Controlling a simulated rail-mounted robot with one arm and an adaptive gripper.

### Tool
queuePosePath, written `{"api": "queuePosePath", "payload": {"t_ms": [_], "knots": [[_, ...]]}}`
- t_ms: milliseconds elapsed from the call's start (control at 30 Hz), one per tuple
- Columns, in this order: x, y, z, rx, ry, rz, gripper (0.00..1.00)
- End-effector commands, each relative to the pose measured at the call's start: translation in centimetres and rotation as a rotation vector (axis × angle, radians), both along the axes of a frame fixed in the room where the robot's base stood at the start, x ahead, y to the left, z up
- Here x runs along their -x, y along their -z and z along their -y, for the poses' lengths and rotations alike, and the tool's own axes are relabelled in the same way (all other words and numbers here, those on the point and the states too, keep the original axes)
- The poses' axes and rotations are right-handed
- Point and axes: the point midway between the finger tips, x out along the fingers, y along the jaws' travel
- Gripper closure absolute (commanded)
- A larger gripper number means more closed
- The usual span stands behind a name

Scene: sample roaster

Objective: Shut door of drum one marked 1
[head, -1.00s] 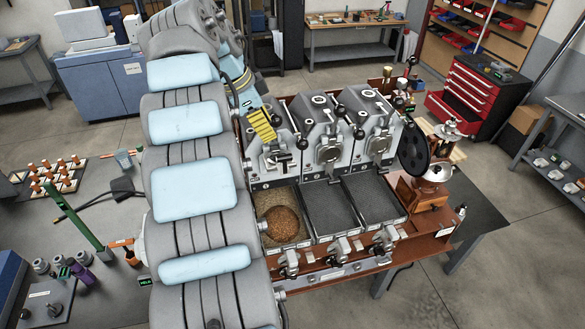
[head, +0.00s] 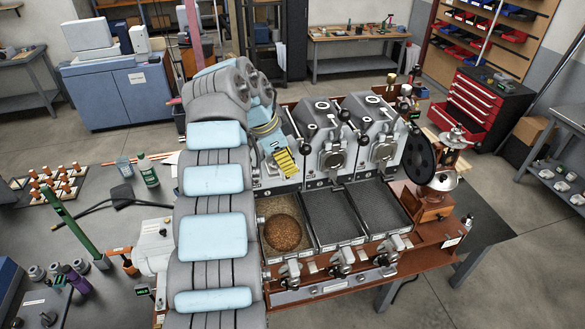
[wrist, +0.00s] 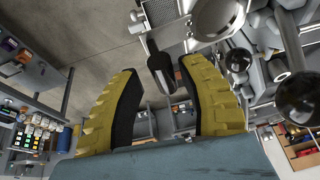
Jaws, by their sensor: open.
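The roaster (head: 350,128) has three drum units side by side. The middle and right round drum doors (head: 333,159) (head: 383,151) show in the head view, and both look closed against their fronts. The left unit is mostly hidden by my arm and gripper, so its door's state and any mark 1 cannot be read there. My gripper (head: 285,163) points down in front of that left unit. In the wrist view its yellow fingers are spread and empty (wrist: 158,66). A round metal disc (wrist: 218,14), perhaps a drum door, shows beyond the right finger, apart from it.
Cooling trays (head: 338,218) lie below the drums; the left one holds brown beans (head: 282,233). Black-knobbed levers (wrist: 298,97) stand close on the right in the wrist view. A dark scoop-like part (wrist: 160,68) shows between the fingers. A grinder (head: 440,178) stands at right.

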Motion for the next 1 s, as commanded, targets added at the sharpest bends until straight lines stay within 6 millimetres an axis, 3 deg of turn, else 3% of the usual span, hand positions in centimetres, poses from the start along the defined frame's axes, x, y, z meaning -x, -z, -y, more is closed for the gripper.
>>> {"api": "queuePosePath", "payload": {"t_ms": [333,733,867,900,1000], "knots": [[-0.4,2.6,1.0,-0.001,-0.001,0.003,0.59],[-0.5,3.1,1.2,0.0,-0.002,0.002,0.59],[-0.5,3.1,1.2,0.0,-0.001,0.002,0.96],[-0.5,3.1,1.2,0.0,-0.002,0.001,1.0],[-0.5,3.1,1.2,0.0,-0.002,0.002,1.0]]}}
